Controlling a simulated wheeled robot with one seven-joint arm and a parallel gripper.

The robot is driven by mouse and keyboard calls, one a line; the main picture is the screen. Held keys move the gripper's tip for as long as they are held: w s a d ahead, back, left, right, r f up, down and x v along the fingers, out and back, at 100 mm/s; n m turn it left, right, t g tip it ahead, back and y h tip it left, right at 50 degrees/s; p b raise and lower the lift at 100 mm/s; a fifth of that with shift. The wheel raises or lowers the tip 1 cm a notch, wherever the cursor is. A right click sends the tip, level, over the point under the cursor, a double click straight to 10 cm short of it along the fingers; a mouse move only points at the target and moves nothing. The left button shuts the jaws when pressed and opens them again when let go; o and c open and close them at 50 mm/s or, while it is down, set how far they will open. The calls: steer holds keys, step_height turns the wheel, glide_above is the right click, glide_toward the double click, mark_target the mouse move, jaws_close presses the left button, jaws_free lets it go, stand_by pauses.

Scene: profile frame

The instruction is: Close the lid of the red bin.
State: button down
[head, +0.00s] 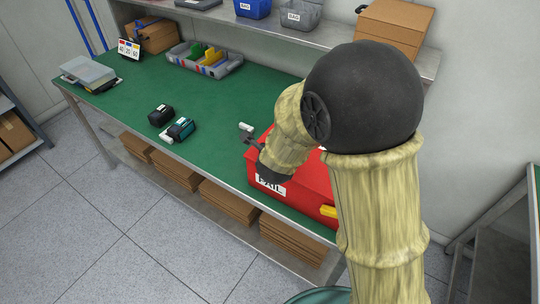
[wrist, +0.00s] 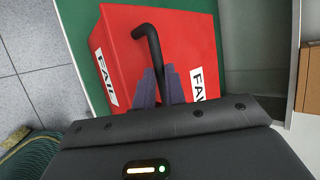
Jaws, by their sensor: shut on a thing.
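The red bin (head: 310,185) stands on the right part of the green workbench, partly hidden behind my arm. It has a white FAIL label (head: 271,187) on its front. In the wrist view the red bin (wrist: 190,32) fills the upper middle, with two FAIL labels. My gripper (wrist: 159,78) is over the bin, its fingers shut on a black bent handle (wrist: 148,38) that hooks to the left. I cannot tell where the handle joins the bin or how far the lid is open.
The green workbench (head: 115,92) is clear around two small dark devices (head: 180,129). A grey tray (head: 203,62) with coloured items lies at the back. A shelf above holds a blue bin (head: 253,8), a grey bin and a cardboard box (head: 396,22) near my arm.

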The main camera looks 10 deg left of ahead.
steer(key=shift+s+a, duration=0.1)
steer(key=c, duration=1.8)
jaws_free()
steer(key=o, duration=0.3)
steer(key=shift+r, duration=0.1)
steer(key=shift+o, duration=0.2)
steer(key=p+v, duration=0.4)
steer(key=v, duration=1.3)
steer(key=shift+r, duration=0.25)
